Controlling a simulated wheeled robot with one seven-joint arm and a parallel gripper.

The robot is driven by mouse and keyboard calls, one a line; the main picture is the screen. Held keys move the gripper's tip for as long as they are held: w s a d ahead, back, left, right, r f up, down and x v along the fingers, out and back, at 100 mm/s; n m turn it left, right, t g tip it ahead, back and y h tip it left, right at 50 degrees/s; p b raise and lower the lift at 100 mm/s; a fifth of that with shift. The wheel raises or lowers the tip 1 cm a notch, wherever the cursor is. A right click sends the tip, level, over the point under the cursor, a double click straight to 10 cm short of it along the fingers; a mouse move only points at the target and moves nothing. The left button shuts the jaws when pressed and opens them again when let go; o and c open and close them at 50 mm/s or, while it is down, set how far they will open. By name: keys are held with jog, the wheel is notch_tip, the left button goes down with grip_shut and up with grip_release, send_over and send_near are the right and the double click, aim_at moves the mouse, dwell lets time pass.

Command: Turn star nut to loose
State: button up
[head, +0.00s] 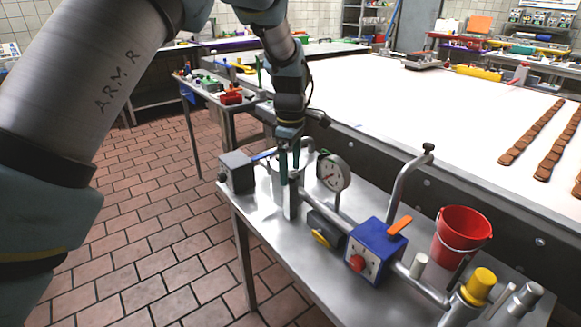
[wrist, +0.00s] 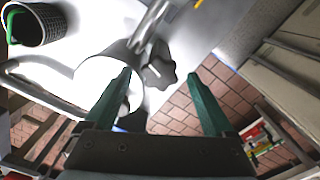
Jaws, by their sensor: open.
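The star nut (wrist: 158,70) shows in the wrist view as a dark lobed knob with a white mark on its face. It sits beside a pale cylinder (wrist: 92,72) and a metal rod. My gripper (wrist: 160,74) is open, its two green fingers apart, with the nut appearing between and beyond the tips. I cannot tell the exact gap, and the fingers do not visibly touch it. In the head view my gripper (head: 289,170) points down over the left end of the metal bench, beside the pipe. I cannot make out the nut there; the fingers and pipework cover that area.
On the bench (head: 262,222) stand a grey box (head: 238,171), a round gauge (head: 334,173), a blue box (head: 375,250) with a red knob and orange lever, a red bucket (head: 461,235) and a yellow cap (head: 479,285). A white conveyor (head: 440,115) runs behind. Tiled floor is free at left.

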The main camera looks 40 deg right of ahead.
aim_at(291, 173)
notch_tip(291, 173, up, 11)
jog(key=b, duration=0.2)
jog(key=shift+b, duration=0.3)
jog(key=shift+f, duration=0.1)
jog(key=w+a+f+m, duration=0.15)
jog(key=w+a, duration=0.45)
jog(key=a, duration=0.6)
jog(key=w+a+f+m, duration=0.15)
jog(key=w+a, duration=0.45)
jog(key=a, duration=0.6)
jog(key=s+a+f+m, duration=0.1)
jog(key=s+a, duration=0.1)
jog(key=a, duration=0.6)
jog(key=s+a+f+m+t, duration=0.1)
jog(key=s+a+f, duration=0.1)
jog(key=a, duration=0.7)
jog(key=s+a+f+m, duration=0.1)
jog(key=s+a, duration=0.3)
jog(key=a, duration=0.4)
jog(key=shift+a+f+m+t, duration=0.15)
jog(key=shift+f+m+t, duration=0.15)
jog(key=shift+w, duration=0.1)
